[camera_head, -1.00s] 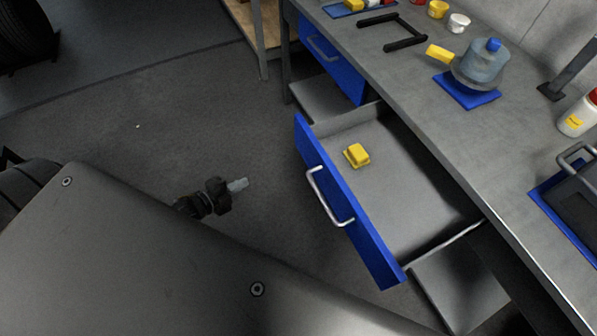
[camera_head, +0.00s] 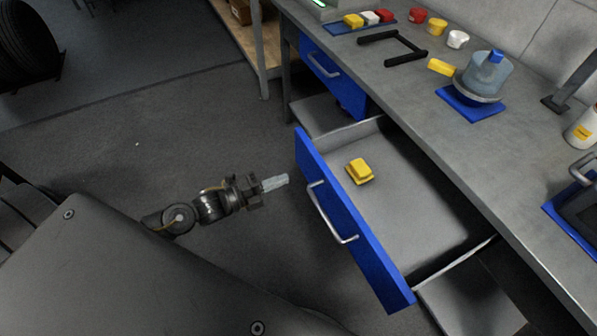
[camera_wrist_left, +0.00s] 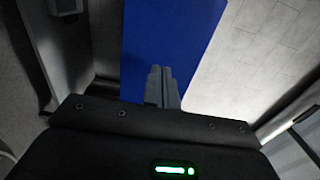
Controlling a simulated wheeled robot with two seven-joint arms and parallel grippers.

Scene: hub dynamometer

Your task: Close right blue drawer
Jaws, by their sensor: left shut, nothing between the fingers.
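The right blue drawer (camera_head: 349,222) is pulled out from under the workbench, its blue front with a silver handle (camera_head: 331,212) facing left. A yellow object (camera_head: 359,171) lies inside it. My left gripper (camera_head: 284,181) is shut and empty, a little to the left of the drawer front, pointing at it and apart from it in the head view. In the left wrist view, the shut fingers (camera_wrist_left: 163,78) show against a blue panel (camera_wrist_left: 172,35); whether they touch it I cannot tell. My right gripper is not in view.
Another blue drawer (camera_head: 322,66) sits further back under the bench. A tire (camera_head: 25,40) stands at the far left. Grey floor is clear left of the drawer.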

